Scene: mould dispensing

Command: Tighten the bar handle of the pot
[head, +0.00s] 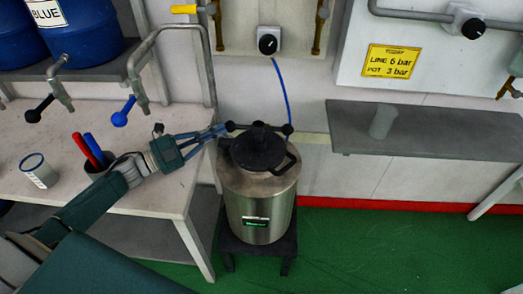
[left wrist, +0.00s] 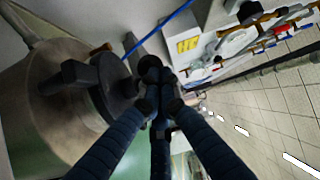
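The pot (head: 262,205) is a steel cylinder with a black lid (head: 258,150), upright on a dark low stand. The bar handle (head: 288,129) is a black bar with ball ends, lying across the top of the lid's centre post. My left gripper (head: 226,129) reaches in from the left, at the bar's left end. In the left wrist view, its fingers (left wrist: 158,88) converge on the dark end of the bar and look shut on it; the exact contact is partly hidden. The pot (left wrist: 50,100) fills the left of that view. My right gripper is not in view.
A white bench (head: 150,200) at left bears a labelled tin (head: 38,170) and a dark cup with red and blue tools (head: 90,148). Taps hang above it. A grey shelf (head: 430,140) with a pale cup (head: 383,121) is on the right wall. Green floor (head: 400,250) right of the pot is clear.

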